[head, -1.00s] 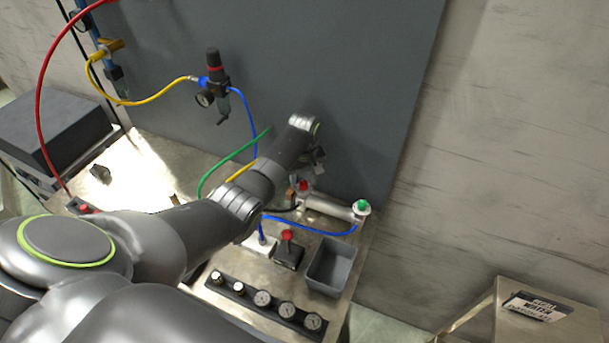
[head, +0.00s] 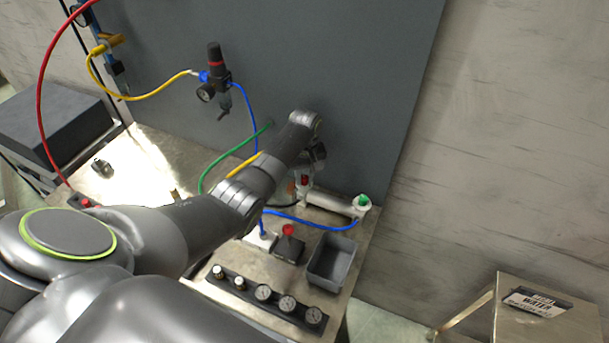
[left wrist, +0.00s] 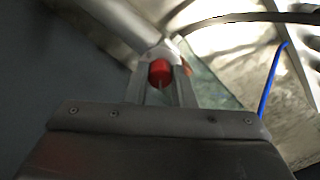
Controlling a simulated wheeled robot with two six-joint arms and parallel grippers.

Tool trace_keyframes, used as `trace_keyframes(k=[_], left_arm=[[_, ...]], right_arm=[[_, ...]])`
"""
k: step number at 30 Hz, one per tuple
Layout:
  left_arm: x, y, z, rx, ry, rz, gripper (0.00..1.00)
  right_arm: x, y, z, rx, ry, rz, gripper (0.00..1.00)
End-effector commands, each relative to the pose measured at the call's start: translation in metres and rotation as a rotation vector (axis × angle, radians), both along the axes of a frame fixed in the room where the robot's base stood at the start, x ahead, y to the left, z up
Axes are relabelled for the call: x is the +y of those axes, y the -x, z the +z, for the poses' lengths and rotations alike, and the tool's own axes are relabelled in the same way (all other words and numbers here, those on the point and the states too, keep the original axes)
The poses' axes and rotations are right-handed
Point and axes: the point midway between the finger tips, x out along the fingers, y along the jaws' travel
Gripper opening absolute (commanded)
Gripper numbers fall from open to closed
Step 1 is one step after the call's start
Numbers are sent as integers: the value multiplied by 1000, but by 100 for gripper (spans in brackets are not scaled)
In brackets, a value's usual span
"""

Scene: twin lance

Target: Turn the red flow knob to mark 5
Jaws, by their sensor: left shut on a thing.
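The red flow knob (left wrist: 159,72) shows in the left wrist view between the two fingertips of my left gripper (left wrist: 160,80), which is shut on it. In the head view the red knob (head: 304,181) is a small red spot below my left wrist, beside the metal cylinder (head: 330,204). My left gripper (head: 308,178) is partly hidden by the wrist there. The scale marks around the knob cannot be read. My right gripper is not in view.
A green-topped fitting (head: 362,201) sits at the cylinder's right end. A red-button box (head: 289,245), a grey bin (head: 332,260) and a row of gauges (head: 264,293) stand in front. Blue, green and yellow hoses run near my arm. A regulator (head: 213,80) hangs on the panel.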

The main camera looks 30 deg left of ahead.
Motion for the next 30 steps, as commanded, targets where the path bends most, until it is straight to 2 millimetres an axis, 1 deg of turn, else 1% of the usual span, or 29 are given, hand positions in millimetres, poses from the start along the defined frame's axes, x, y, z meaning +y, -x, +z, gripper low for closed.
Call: trace_keyframes(k=[8,30], left_arm=[[1,-1,0,-2,-3,-172,0],[2,-1,1,-5,-5,-871,0]], right_arm=[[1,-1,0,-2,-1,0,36],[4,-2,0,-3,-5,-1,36]])
